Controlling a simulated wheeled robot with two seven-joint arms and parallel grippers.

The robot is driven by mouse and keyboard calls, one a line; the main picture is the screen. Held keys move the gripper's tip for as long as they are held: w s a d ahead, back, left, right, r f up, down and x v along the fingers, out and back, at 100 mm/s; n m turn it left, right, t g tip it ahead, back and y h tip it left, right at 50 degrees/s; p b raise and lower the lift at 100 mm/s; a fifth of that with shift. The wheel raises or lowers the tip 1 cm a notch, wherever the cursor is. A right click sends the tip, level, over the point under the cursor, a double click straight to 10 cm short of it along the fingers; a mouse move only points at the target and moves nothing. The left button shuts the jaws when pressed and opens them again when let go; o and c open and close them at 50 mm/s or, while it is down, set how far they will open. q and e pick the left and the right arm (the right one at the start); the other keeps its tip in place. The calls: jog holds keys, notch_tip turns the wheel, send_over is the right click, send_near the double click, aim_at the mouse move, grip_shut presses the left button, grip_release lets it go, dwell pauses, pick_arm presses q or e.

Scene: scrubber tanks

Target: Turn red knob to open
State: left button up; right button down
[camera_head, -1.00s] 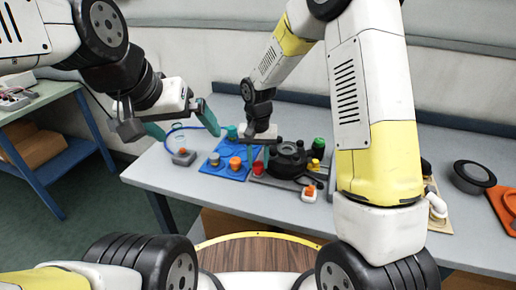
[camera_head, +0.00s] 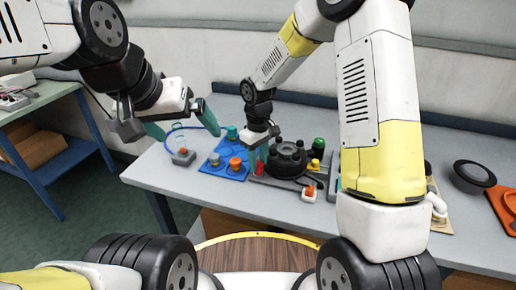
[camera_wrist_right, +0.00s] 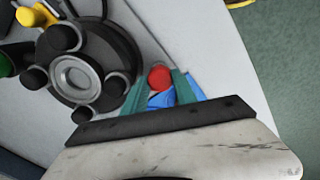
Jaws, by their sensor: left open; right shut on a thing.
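The red knob (camera_wrist_right: 160,77) shows in the right wrist view between the teal fingertips of my right gripper (camera_wrist_right: 160,86). Both fingers appear to touch its sides. In the head view my right gripper (camera_head: 258,157) points down at the bench and largely hides the knob. My left gripper (camera_head: 181,123) is open and empty, in the air above the left part of the bench. Whether the knob has turned cannot be seen.
A black round fixture with several posts (camera_head: 287,158) stands close beside my right gripper. A grey box with an orange button (camera_head: 309,193) is in front. A black round part (camera_head: 472,175) is at right.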

aim_at(258, 164)
jog(key=shift+n, duration=0.7)
jog(key=c, duration=1)
grip_release()
jog(key=shift+r, duration=4.05)
jog(key=s+d+r+m+t+y, duration=0.1)
jog(key=s+d+r+m, duration=0.1)
jog(key=s+d+r, duration=0.3)
jog(key=s+d+r+m+t, duration=0.2)
jog(key=d+r+m, duration=0.1)
jog(key=d+r, duration=0.3)
jog(key=s+d+r+m+t, duration=0.1)
jog(key=s+d+r+m, duration=0.1)
jog(key=s, duration=0.3)
jog(key=s+d+r+m+t+y, duration=0.1)
jog(key=s+d+r+m+t, duration=0.1)
jog(key=s, duration=0.4)
jog(key=shift+s+d+r+m, duration=0.3)
jog(key=shift+r+m, duration=0.2)
jog(key=shift+r, duration=0.25)
